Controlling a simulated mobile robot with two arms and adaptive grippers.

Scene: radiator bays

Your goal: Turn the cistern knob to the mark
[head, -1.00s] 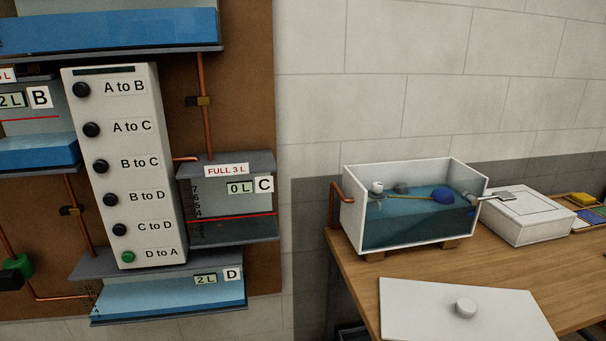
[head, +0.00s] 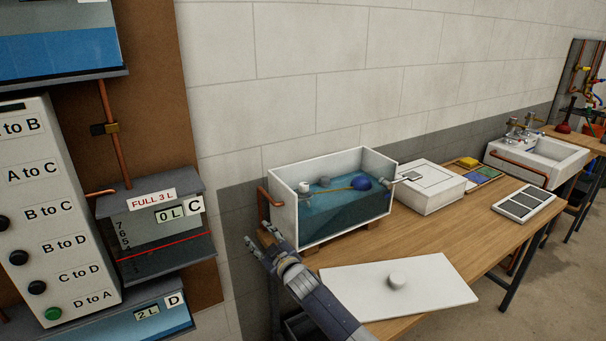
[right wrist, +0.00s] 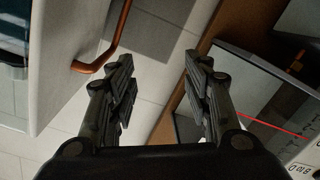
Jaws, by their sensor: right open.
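The open white cistern (head: 284,215) stands on the wooden bench in the head view, with blue water, a blue float ball (head: 361,183) on a brass rod and a small white cap (head: 304,187) inside. A white lid (head: 350,290) with a round knob (head: 397,279) lies on the bench in front of it. I cannot tell a mark on either. My right gripper (head: 258,237) is open and empty, left of the cistern and apart from it. In the right wrist view its fingers (right wrist: 158,62) are spread, with the cistern wall (right wrist: 65,60) at left. My left gripper is out of view.
A copper pipe (head: 264,202) bends down at the cistern's left end, close to my right gripper. The tank board with valve panel (head: 60,200) stands at left. A white box (head: 430,190), a tray and a sink (head: 540,160) stand further right along the bench.

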